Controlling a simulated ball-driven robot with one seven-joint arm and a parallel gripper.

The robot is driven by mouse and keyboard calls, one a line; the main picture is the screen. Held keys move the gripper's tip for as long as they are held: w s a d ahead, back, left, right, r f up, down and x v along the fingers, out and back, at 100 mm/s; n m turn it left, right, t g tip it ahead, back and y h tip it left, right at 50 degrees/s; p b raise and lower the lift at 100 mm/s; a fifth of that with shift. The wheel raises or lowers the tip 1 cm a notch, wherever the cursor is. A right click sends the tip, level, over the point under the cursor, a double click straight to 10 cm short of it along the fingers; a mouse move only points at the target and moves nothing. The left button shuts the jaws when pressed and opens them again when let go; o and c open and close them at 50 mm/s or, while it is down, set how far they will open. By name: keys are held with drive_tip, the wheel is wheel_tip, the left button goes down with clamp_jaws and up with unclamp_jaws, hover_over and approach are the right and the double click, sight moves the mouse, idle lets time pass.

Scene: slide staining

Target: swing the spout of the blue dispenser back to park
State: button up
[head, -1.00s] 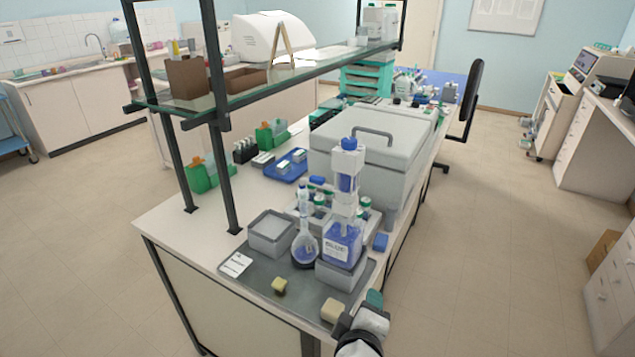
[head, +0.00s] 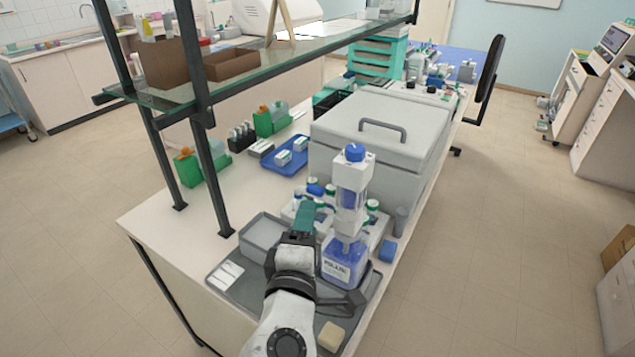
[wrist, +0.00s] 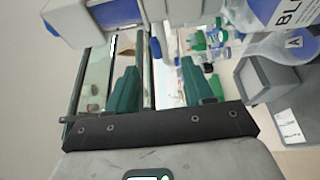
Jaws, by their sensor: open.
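The blue dispenser (head: 350,200) stands upright on its labelled bottle of blue liquid (head: 343,262), near the bench's front. Its blue cap (head: 355,153) tops a white column. My gripper (head: 305,218) is just left of the column in the head view, its green fingers pointing up and away. In the wrist view the open green fingers (wrist: 160,82) are apart.
A grey open box (head: 262,235) is left of my gripper on the dark tray (head: 225,292). Bottles with green caps (head: 372,206) stand behind the dispenser, before a large grey lidded box (head: 380,135). A glass shelf (head: 255,82) on dark posts is at left.

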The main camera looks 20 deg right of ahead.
sight(315, 196)
drive_tip(key=p+x, duration=0.2)
drive_tip(key=x, duration=0.7)
drive_tip(key=shift+w+d, duration=0.25)
drive_tip(key=shift+w, duration=0.05)
drive_tip(key=shift+c, duration=0.3)
clamp_jaws()
